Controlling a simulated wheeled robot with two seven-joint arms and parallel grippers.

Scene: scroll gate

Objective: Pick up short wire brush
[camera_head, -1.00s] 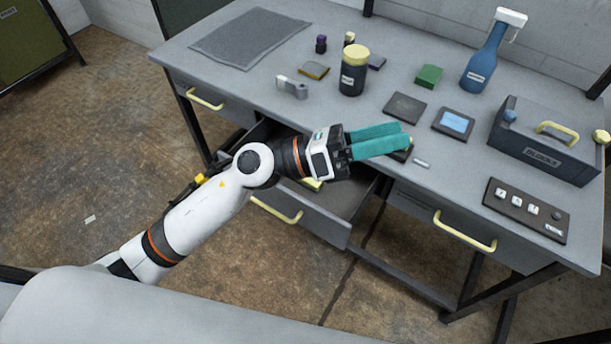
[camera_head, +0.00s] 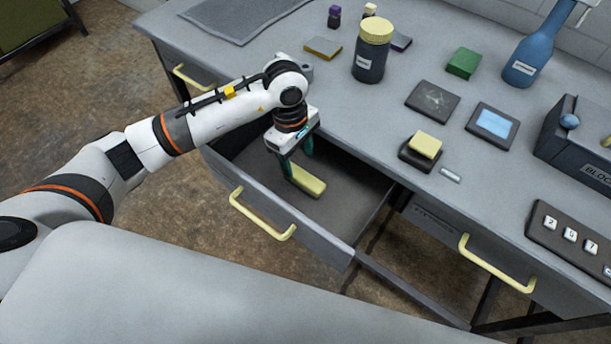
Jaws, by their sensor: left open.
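A pale yellow, oblong object (camera_head: 308,182), which I take to be the short wire brush, lies in the open middle drawer (camera_head: 345,208). Its bristles cannot be made out. My left gripper (camera_head: 297,160) points down into the drawer, with its teal fingers apart at the far left end of the yellow object. The gripper is open; I cannot tell whether the fingers touch the object. Part of the object's upper end is hidden by the fingers. My right gripper is not in view.
The drawer front with its yellow handle (camera_head: 262,215) stands out from the desk (camera_head: 370,105). On the desktop above are a yellow block on a dark pad (camera_head: 417,157), a dark jar (camera_head: 370,65), a green block (camera_head: 463,63) and a blue bottle (camera_head: 535,55). The drawer's right part is clear.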

